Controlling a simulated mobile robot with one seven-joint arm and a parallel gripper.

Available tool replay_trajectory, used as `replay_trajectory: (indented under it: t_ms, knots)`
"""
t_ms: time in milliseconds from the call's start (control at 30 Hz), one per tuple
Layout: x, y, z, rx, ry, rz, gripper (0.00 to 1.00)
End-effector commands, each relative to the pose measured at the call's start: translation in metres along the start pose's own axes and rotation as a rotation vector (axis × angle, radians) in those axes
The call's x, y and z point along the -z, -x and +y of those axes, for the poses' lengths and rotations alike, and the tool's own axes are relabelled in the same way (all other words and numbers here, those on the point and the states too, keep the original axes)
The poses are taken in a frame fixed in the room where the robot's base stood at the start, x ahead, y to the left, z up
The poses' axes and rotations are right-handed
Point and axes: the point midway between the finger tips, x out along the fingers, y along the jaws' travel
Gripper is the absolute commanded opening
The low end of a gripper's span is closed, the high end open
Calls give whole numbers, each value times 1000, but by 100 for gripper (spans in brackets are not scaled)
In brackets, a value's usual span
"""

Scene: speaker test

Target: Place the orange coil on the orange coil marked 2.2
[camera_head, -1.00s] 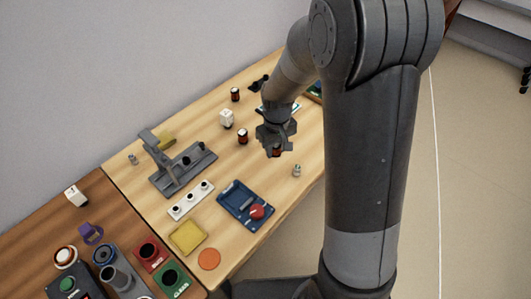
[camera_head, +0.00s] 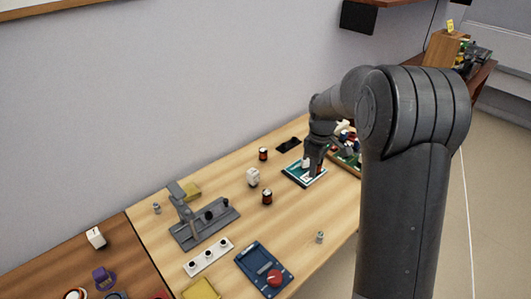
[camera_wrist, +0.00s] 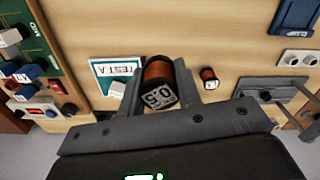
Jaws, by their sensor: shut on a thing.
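My gripper (camera_wrist: 152,92) is shut on an orange coil (camera_wrist: 158,72) with dark ends. A white label on the coil's near end reads upside down, apparently 0.5. In the head view my gripper (camera_head: 316,168) is at the teal-and-white TEST A board (camera_head: 291,178), and the coil shows as a small red-brown patch at the fingers. Two other orange coils stand on the table, one farther back (camera_head: 263,154) and one nearer (camera_head: 267,198). One free coil also shows in the wrist view (camera_wrist: 209,76), right of the held one. I cannot read a 2.2 mark on either.
A white block (camera_head: 253,177) stands between the free coils. A green component board (camera_wrist: 35,55) is beside TEST A. Bare wood lies between.

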Motion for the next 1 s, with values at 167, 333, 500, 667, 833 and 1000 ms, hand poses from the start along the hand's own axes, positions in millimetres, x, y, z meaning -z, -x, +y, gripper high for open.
replay_trajectory:
  t_ms: [167,333,500,667,833,1000]
  knots:
    - [43,10,39,-1,237,0,8]
    - [80,18,68,-1,460,0,8]
    - [113,24,93,1,678,3,8]
    - [136,28,109,0,854,6,8]
    - [150,31,118,0,974,7,8]
    - [160,29,119,1,1021,8,8]
